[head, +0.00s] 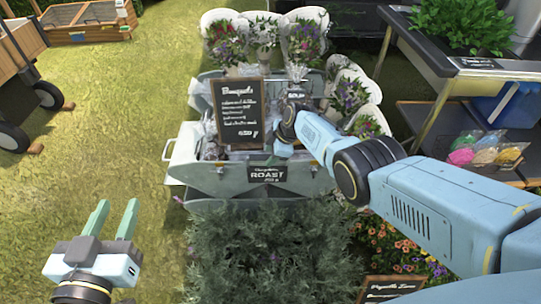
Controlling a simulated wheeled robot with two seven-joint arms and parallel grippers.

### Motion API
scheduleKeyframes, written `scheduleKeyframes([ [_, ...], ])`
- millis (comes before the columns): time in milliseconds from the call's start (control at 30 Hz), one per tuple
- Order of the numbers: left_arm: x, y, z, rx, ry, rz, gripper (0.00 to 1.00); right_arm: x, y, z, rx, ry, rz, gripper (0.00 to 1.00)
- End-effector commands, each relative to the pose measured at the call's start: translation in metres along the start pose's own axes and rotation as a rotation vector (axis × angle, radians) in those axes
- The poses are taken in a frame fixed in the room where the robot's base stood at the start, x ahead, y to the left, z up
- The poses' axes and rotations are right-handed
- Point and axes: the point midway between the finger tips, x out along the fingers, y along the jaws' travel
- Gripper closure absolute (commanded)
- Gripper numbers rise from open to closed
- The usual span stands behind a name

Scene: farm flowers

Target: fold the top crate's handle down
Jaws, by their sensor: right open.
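A grey metal crate (222,182) with a dark "ROAST" tag (266,174) sits at the front of a stand in the middle of the head view. Another grey crate edge (198,204) shows beneath it. A pale handle (168,151) sticks out from the crate's left end. My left gripper (115,219) is at lower left, open and empty, its green fingers apart and well clear of the crate. My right gripper (284,148) is over the crate's right part. It is open, but its fingers are mostly hidden by my wrist. I cannot tell whether it touches anything.
A chalkboard sign (240,112) stands in the crate. Wrapped bouquets (302,42) stand behind it and to its right. Leafy plants (265,245) fill the space in front. A sink table (460,70) is at right, a wheeled cart (15,130) at left. Grass between cart and crate is clear.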

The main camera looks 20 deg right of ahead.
Motion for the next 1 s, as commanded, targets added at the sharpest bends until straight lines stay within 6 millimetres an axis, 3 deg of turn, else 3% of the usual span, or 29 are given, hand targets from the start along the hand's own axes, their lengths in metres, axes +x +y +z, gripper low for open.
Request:
scheduleKeyframes([
  [467, 0.0005, 0.0025, -0.0120, -0.003, 0.072, 0.006, 0.64, 0.0022, 0.0001, -0.0002, 0.000, 0.000, 0.000, 0.59],
  [800, 0.0006, 0.0024, -0.0117, -0.002, 0.071, 0.006, 0.64, 0.0022, 0.0001, 0.0000, 0.000, 0.000, 0.000, 1.00],
  [1000, 0.0006, 0.0022, -0.0103, -0.002, 0.057, 0.005, 0.64, 0.0020, -0.0003, 0.0000, -0.001, 0.000, 0.004, 1.00],
])
